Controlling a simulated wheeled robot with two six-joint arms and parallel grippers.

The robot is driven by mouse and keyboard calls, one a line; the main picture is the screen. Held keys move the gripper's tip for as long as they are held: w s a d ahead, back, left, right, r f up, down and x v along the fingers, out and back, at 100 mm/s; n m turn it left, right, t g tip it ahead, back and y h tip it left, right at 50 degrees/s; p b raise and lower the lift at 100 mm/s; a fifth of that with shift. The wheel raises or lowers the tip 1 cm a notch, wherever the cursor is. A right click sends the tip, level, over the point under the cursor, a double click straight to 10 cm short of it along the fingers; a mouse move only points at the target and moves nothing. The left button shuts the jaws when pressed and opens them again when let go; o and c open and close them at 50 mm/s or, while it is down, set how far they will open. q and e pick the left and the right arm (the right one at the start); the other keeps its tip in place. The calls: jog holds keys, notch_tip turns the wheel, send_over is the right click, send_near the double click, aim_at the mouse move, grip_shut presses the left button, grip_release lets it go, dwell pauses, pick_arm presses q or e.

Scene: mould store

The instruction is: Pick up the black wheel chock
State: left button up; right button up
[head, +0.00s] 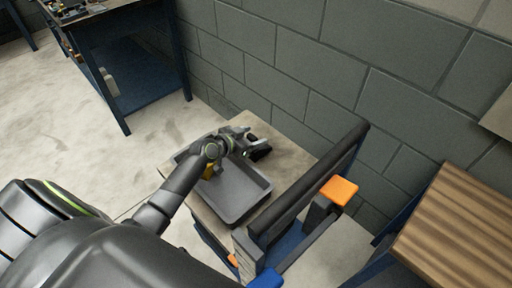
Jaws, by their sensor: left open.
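The black wheel chock (260,152) appears as a small dark shape at the back of the cart top, just beyond the grey tray's far corner. My left gripper (249,143) is open and sits right at the chock, with its fingers over or beside it. The gripper partly hides the chock, and I cannot tell whether they touch. My right gripper is not in view.
A grey tray (238,196) lies on the cart top (287,160), with a yellow object (208,171) partly hidden by my left arm. The cart has a black handle bar (312,182). A block wall stands behind. A slatted wooden bench (455,235) is at right, a blue bench (130,60) at upper left.

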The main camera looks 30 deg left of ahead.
pick_arm(q)
jog(key=shift+w+d+f, duration=0.2)
jog(key=shift+w+f, duration=0.1)
jog(key=shift+w, duration=0.3)
grip_shut()
